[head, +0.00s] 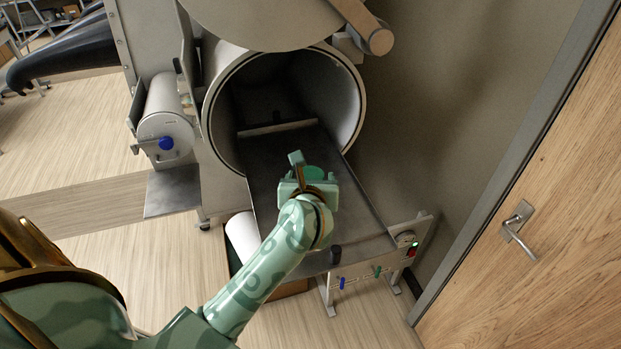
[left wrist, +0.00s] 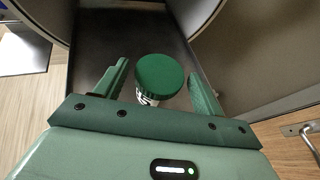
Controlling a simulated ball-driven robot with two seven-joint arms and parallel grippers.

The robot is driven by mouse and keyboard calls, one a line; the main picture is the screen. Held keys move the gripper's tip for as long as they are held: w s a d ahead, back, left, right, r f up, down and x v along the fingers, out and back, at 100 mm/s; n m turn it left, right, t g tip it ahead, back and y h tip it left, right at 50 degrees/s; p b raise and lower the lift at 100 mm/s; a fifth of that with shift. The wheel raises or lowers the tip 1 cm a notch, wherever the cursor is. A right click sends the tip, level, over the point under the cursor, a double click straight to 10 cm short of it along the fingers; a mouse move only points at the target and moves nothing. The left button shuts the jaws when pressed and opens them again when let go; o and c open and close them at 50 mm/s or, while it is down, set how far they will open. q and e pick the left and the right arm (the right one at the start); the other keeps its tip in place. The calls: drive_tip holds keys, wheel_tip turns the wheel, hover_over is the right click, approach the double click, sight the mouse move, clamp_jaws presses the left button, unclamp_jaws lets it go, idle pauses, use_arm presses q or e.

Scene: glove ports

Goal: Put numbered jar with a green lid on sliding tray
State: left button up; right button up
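The jar with a green lid (left wrist: 160,76) is between the fingers of my left gripper (left wrist: 162,88) in the left wrist view. A strip of its white label with dark marks shows below the lid; the number cannot be read. The fingers are open, with a gap on each side of the jar. In the head view my left gripper (head: 309,172) is over the dark sliding tray (head: 364,222), and the green lid (head: 316,173) shows partly. The jar is over the tray and looks upright; its base is hidden. My right gripper is not in view.
The tray extends from the round chamber opening (head: 345,95). A smaller cylinder with a blue knob (head: 166,135) is at the left. A small panel with a green light (head: 406,239) is beside the tray's front right. A wooden door (head: 545,200) is at the right.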

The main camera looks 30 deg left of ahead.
use_arm(q)
drive_tip(key=shift+r, duration=0.25)
drive_tip(key=v, duration=1.2)
idle(0.8)
